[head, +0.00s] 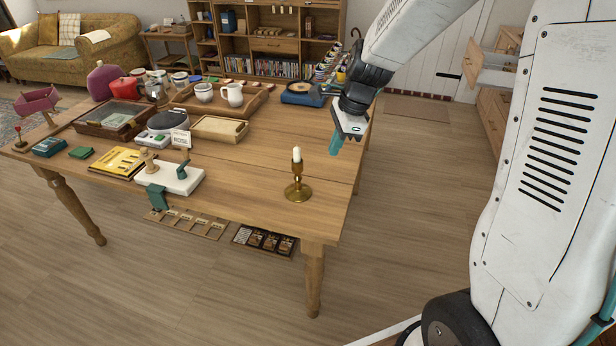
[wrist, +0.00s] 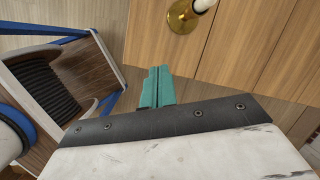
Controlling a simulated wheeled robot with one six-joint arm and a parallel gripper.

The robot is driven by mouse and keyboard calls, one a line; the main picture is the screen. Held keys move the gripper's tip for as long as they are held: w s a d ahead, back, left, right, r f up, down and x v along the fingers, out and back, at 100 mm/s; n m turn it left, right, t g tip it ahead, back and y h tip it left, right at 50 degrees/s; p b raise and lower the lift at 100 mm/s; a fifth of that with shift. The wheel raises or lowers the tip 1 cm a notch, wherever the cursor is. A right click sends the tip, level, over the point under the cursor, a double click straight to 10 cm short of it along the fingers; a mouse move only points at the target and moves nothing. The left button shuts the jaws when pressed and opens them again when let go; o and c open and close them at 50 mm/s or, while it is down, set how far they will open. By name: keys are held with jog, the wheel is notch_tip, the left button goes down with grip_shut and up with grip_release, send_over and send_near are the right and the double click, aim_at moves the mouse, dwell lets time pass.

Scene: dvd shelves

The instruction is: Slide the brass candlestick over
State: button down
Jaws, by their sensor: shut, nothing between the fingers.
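The brass candlestick (head: 298,180) stands upright near the right front corner of the wooden table (head: 240,195), with a white candle (head: 297,154) in it. My gripper (head: 336,146) is above the table's right side, behind and to the right of the candlestick and apart from it. Its teal fingers are closed together with nothing held. In the wrist view, the fingers (wrist: 157,88) point toward the table, and the candlestick's round base (wrist: 182,15) shows at the top edge, its upper part cut off.
A white board with a teal clamp (head: 168,178) sits at the table's front edge, left of the candlestick. The tabletop around the candlestick is clear.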

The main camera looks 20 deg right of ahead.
jog(key=w+d+f+m, duration=0.2)
jog(key=w+f+m, duration=0.3)
jog(key=f, duration=0.2)
send_near(303, 189)
jog(key=f, duration=0.1)
jog(key=s+d+f, duration=0.1)
jog(key=f, duration=0.1)
jog(key=d+f, duration=0.1)
jog(key=shift+s+d+f, duration=0.1)
jog(key=shift+s+f, duration=0.05)
jog(key=shift+s, duration=0.25)
jog(key=shift+w+a, duration=0.4)
jog(key=shift+a, duration=0.15)
jog(key=shift+w+a, duration=0.4)
jog(key=shift+a, duration=0.15)
jog(key=shift+w+a, duration=0.35)
jog(key=shift+a, duration=0.15)
